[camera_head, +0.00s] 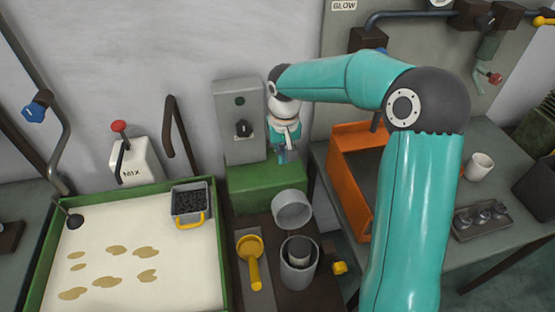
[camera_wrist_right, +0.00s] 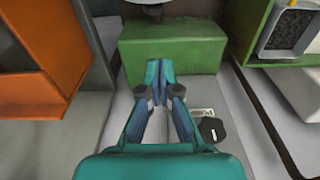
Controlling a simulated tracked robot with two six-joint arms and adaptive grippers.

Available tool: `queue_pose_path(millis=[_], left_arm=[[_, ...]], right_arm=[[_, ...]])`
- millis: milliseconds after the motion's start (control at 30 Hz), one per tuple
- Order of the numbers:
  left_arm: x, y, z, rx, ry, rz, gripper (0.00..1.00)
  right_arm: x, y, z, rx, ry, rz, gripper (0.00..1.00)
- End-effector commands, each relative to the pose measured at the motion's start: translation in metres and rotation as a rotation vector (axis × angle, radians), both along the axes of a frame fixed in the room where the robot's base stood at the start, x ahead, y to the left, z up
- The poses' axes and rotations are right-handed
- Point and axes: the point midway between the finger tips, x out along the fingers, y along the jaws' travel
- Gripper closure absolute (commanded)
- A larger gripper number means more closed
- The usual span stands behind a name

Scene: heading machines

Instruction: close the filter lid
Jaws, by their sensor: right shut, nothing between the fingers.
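The filter (camera_head: 298,268) is a grey open-topped cylinder with a smaller cylinder inside, standing on the dark bench top. A round grey cup-like part (camera_head: 292,209), which looks like its lid, stands raised just behind it, so the filter's mouth is uncovered. My right gripper (camera_head: 282,156) is above and behind the lid, in front of the grey panel and over the green block. In the wrist view my right gripper (camera_wrist_right: 160,72) has its fingers together and empty, with the green block (camera_wrist_right: 170,45) beyond. A grey rim at the top edge there is cut off. My left gripper is not in view.
A yellow scoop (camera_head: 251,258) lies left of the filter. A green-edged tray (camera_head: 190,275) holds a bin of black pellets (camera_head: 189,202). The grey panel (camera_head: 239,118) carries a black knob. An orange open box (camera_head: 350,185) stands to the right, partly behind my arm.

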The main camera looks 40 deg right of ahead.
Motion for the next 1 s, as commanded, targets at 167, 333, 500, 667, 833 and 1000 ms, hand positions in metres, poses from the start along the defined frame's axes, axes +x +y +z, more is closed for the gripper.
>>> queue_pose_path(millis=[167,333,500,667,833,1000], left_arm=[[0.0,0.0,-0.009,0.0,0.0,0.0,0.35],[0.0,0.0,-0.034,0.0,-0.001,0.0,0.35],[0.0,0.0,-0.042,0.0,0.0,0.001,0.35],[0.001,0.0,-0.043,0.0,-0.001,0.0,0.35],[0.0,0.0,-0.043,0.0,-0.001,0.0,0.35],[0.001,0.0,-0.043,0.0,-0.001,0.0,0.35]], right_arm=[[0.003,0.001,-0.035,0.001,0.006,0.007,1.0],[0.006,0.0,-0.075,0.002,0.004,0.006,1.0],[0.0,0.004,-0.086,0.0,0.0,0.007,1.0],[-0.017,0.014,-0.08,0.001,0.001,0.009,1.0],[-0.025,0.018,-0.078,0.0,0.002,0.008,1.0],[-0.026,0.019,-0.078,0.0,0.002,0.008,1.0]])
